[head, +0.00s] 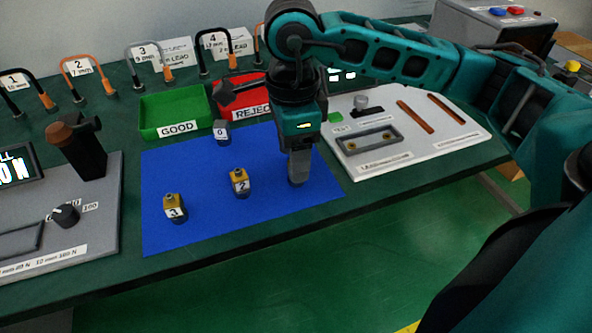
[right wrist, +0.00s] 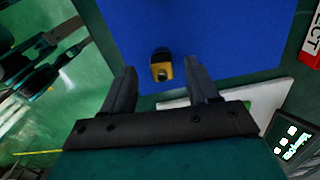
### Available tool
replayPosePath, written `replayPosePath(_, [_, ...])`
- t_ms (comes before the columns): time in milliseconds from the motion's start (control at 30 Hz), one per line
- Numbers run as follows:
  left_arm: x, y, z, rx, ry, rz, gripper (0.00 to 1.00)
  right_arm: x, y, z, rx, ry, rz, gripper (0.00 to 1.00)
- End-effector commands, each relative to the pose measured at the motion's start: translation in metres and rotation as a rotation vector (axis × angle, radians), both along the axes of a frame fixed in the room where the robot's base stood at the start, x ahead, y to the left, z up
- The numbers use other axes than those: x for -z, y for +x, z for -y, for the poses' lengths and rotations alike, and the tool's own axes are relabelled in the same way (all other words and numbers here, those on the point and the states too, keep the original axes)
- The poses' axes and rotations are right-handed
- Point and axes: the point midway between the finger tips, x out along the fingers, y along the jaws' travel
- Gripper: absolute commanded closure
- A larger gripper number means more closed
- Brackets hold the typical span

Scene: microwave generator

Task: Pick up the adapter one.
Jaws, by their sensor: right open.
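My right gripper (head: 299,178) points down over the right part of the blue mat and hides what is directly beneath it in the head view. In the right wrist view its two fingers (right wrist: 160,72) are apart. A yellow adapter with a dark end (right wrist: 161,69) shows between the fingertips, with a gap to each finger; its number is not readable, so I cannot confirm it is adapter one. On the mat, adapter 3 (head: 175,209), adapter 2 (head: 240,182) and a grey adapter that seems marked 0 (head: 221,132) stand upright. My left gripper is not in view.
The blue mat (head: 205,230) has free room around the adapters. A green GOOD bin (head: 175,113) and a red REJECT bin (head: 247,99) stand behind it. A white fixture panel (head: 440,140) is at right, a grey device (head: 95,215) at left.

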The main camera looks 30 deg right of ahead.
Motion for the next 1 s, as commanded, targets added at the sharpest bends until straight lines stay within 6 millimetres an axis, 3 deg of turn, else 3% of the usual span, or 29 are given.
replayPosePath(233, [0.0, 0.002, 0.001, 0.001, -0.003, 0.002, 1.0, 0.037, -0.001, 0.006, 0.0, 0.0, -0.003, 0.4])
replayPosePath(533, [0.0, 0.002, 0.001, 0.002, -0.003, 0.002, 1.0, 0.041, 0.0, 0.005, 0.0, 0.0, -0.001, 0.4])
replayPosePath(1000, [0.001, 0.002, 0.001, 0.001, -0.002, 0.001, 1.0, 0.041, 0.0, 0.005, 0.0, 0.001, -0.002, 0.84])
